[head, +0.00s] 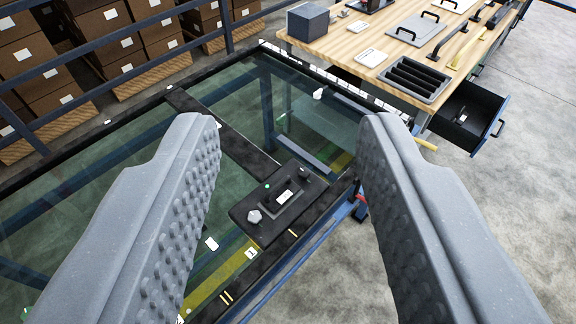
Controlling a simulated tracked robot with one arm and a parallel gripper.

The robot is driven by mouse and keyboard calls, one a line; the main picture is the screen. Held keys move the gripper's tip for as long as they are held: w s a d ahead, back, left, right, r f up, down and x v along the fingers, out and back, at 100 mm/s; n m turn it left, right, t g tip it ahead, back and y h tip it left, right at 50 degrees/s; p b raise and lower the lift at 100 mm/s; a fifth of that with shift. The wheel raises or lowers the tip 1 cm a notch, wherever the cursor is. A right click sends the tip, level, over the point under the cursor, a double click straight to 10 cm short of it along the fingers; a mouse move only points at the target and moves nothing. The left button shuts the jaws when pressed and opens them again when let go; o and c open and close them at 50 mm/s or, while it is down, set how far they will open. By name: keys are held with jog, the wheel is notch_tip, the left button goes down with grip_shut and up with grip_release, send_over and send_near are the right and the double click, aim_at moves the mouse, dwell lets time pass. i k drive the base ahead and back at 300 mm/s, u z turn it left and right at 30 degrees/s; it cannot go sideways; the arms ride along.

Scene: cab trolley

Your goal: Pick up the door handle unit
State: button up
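A black plate-like unit (284,203) with a raised handle part, a small white label and a few small knobs lies on the dark frame of a glass-topped trolley (226,140). I take it to be the door handle unit. My gripper (288,125) is open, its two grey studded fingers wide apart on either side of the picture. The unit shows between the fingers and appears below and beyond them. Nothing is held. The fingers hide parts of the trolley to the left and right.
A wooden workbench (345,48) at the back right bears a grey box (308,22), a black slotted tray (413,79), panels and several handles. Its drawer (465,115) stands open. Cardboard boxes (100,40) stand behind blue rails at the back left. Grey floor (535,180) is clear at the right.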

aim_at(280, 193)
jog(key=z, duration=0.05)
jog(key=i, duration=0.25)
jog(key=u, duration=0.1)
jog(key=k, duration=1.25)
jog(key=z, duration=0.45)
jog(key=i, duration=1.6)
jog(key=u, duration=0.75)
